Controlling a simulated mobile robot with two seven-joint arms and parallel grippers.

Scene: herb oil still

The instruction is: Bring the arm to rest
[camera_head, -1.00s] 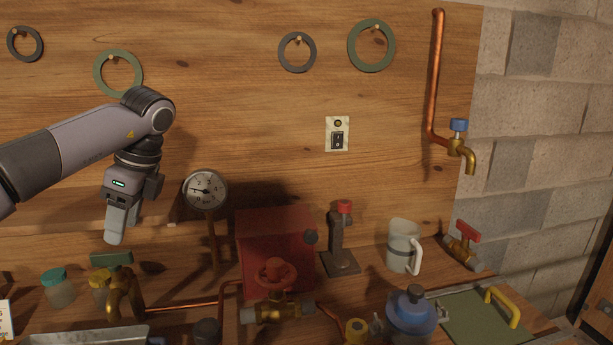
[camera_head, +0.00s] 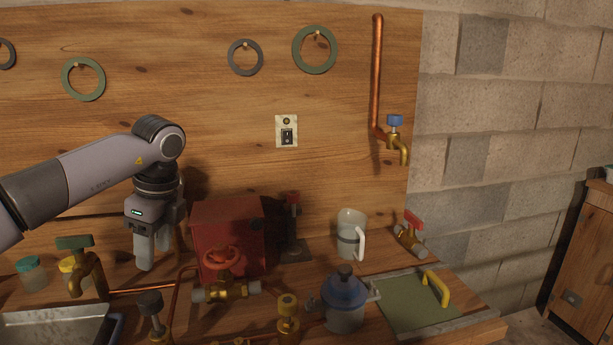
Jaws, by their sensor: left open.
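My left arm comes in from the left, and its gripper (camera_head: 153,254) hangs fingers down over the back of the bench. It is open, with nothing visible between its fingers. It is to the left of the red box (camera_head: 227,240) and behind the brass tap with the green handle (camera_head: 84,268). I cannot tell how far its fingertips are above the bench. My right gripper is not in view.
A copper pipe with a red-wheeled valve (camera_head: 223,262) runs along the bench. A blue-lidded pot (camera_head: 345,300), a mug (camera_head: 350,235) and a green panel with a yellow handle (camera_head: 405,303) stand to the right. A metal tray (camera_head: 50,325) is at front left. Air above the bench's right is clear.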

